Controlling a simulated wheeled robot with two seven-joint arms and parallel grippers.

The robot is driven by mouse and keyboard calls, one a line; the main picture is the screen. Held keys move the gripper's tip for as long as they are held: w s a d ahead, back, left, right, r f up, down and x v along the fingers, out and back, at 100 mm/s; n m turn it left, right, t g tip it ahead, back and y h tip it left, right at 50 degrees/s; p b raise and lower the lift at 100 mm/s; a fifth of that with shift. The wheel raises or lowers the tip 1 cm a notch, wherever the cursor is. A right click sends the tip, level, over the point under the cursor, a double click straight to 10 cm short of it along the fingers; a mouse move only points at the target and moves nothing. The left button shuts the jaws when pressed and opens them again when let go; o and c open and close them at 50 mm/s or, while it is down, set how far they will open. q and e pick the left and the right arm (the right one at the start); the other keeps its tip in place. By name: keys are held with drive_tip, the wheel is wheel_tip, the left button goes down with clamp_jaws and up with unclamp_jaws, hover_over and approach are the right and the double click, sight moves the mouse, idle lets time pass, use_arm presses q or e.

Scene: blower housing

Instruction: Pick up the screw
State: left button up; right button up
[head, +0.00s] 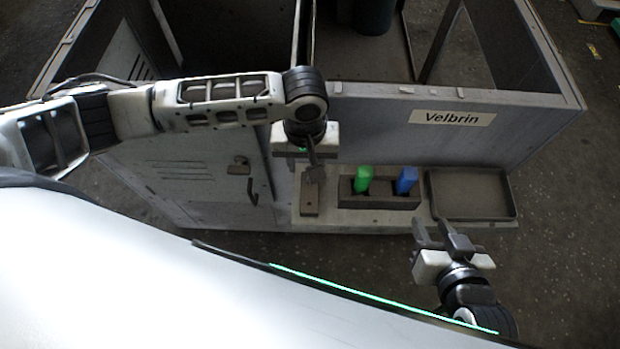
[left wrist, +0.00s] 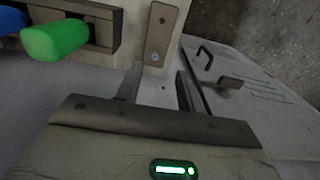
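The screw shows as a small, light round head (left wrist: 155,57) near one end of a narrow brown plate (left wrist: 151,40) in the left wrist view. In the head view the same plate (head: 309,200) lies on the ledge, and the screw is too small to make out clearly. My left gripper (head: 314,176) points down over the ledge by the plate. In the left wrist view its two fingers (left wrist: 157,84) stand apart with nothing between them, and the screw lies beyond their tips. My right gripper (head: 438,228) is open and empty, in front of the ledge at the right.
A dark holder (head: 379,201) with a green handle (head: 364,177) and a blue handle (head: 406,179) stands right of the plate. An empty shallow tray (head: 470,194) lies further right. A grey cabinet door with a handle (head: 252,190) is at the left. The "Velbrin" wall (head: 400,130) rises behind.

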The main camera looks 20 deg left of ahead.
use_arm(q)
drive_tip(key=f, duration=0.3)
drive_tip(key=f+b, duration=0.1)
drive_tip(key=shift+d+f, duration=0.25)
drive_tip(key=shift+d, duration=0.15)
drive_tip(key=shift+f, duration=0.35)
drive_tip(key=shift+f+p, duration=0.25)
drive_tip(key=shift+p, duration=0.1)
drive_tip(key=shift+c, duration=0.4)
drive_tip(key=c, duration=0.7)
